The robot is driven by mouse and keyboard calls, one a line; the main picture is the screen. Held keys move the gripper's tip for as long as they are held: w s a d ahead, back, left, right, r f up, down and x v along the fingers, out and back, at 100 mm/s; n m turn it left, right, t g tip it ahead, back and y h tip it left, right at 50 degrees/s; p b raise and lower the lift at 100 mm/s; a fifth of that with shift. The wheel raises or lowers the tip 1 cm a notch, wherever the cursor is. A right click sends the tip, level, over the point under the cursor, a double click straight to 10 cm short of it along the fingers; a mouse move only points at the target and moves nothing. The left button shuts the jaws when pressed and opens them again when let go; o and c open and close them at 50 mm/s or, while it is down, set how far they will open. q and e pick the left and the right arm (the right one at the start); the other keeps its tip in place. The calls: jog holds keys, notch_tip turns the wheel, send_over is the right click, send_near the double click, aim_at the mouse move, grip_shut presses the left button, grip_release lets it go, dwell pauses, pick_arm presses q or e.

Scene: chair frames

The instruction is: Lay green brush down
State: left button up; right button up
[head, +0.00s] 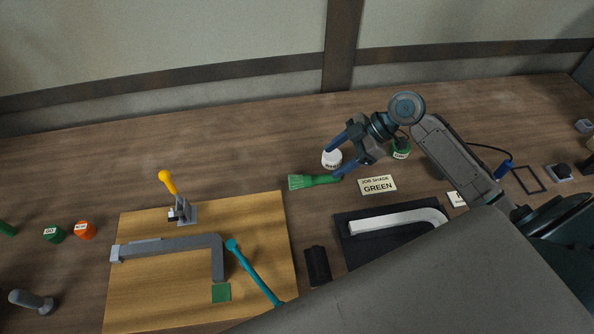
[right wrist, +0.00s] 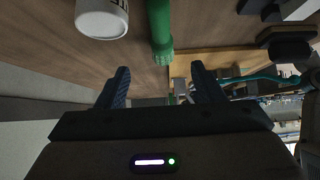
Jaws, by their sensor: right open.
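The green brush (head: 308,181) lies on the brown table in the head view, just right of the wooden board, its bristle end to the left. In the right wrist view the green brush (right wrist: 160,28) shows ahead of the fingers, and I see no contact with them. My right gripper (head: 334,160) is open beside the brush's right end; in its wrist view the two fingers (right wrist: 162,84) stand apart with nothing between them. A card (head: 377,185) reading "JOB SHADE GREEN" lies right of the brush. My left gripper is not in view.
A white pot (head: 332,160) stands by the right gripper, and a green pot (head: 401,149) behind it. The board (head: 145,300) carries a grey bent part (head: 165,244), a clamp and a teal tool (head: 260,277). A dark mat (head: 355,250) holds a white bent part (head: 395,220).

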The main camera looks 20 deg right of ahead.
aim_at(309, 177)
jog(key=p+x, duration=0.1)
jog(key=x, duration=0.3)
jog(key=shift+a, duration=0.25)
jog(key=shift+a+f+p, duration=0.45)
jog(key=shift+a+p, duration=0.05)
jog(key=shift+p, duration=0.05)
jog(key=p+x, duration=0.1)
jog(key=x, duration=0.2)
jog(key=shift+a, duration=0.1)
jog(key=shift+w+a+f+p, duration=0.1)
jog(key=shift+a+f+p, duration=0.2)
jog(key=shift+f, duration=0.1)
jog(key=shift+d, duration=0.1)
jog(key=c, duration=1.2)
